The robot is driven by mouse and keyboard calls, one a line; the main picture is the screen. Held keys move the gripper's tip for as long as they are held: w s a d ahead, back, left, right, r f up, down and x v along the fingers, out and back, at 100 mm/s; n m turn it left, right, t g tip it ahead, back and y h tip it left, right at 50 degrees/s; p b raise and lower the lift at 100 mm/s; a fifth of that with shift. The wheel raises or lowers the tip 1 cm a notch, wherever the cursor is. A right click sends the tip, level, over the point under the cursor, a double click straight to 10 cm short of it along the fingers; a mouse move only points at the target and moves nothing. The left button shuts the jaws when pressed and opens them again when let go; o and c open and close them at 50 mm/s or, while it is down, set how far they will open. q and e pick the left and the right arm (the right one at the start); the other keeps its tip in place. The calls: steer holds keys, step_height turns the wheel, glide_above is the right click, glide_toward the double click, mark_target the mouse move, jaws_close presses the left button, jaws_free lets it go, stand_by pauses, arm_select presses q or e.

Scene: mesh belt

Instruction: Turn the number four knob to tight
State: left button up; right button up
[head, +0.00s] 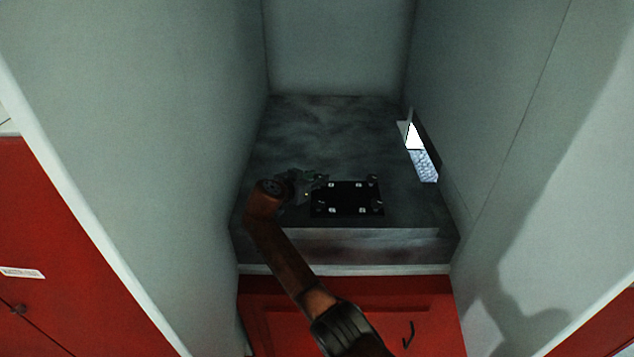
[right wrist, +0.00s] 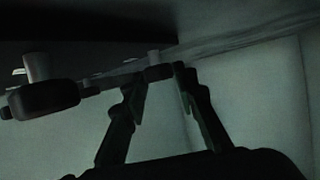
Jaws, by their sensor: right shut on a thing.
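A black plate (head: 347,198) with small bright fittings lies on the dark stone-like counter. My right gripper (head: 319,180) is at the plate's back left corner in the head view, its arm reaching up from the lower right. In the right wrist view my right gripper (right wrist: 162,80) has its two fingers on either side of a dark knob (right wrist: 158,71) on a short post and is shut on it. Another dark knob (right wrist: 45,97) on a pale post is apart at the left. I cannot read any number or marking on the knobs. My left gripper is not in view.
Grey walls (head: 180,110) close in the counter (head: 320,130) on the left, right and back. A bright slot (head: 424,163) with a white flap is in the right wall. A red cabinet front (head: 270,305) is below. The counter behind the plate is clear.

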stand_by(0.4)
steer(key=o, duration=1.2)
steer(key=shift+c, duration=0.2)
steer(key=v, duration=0.7)
steer(key=shift+s+a+r, duration=0.1)
steer(key=shift+s+a, duration=0.1)
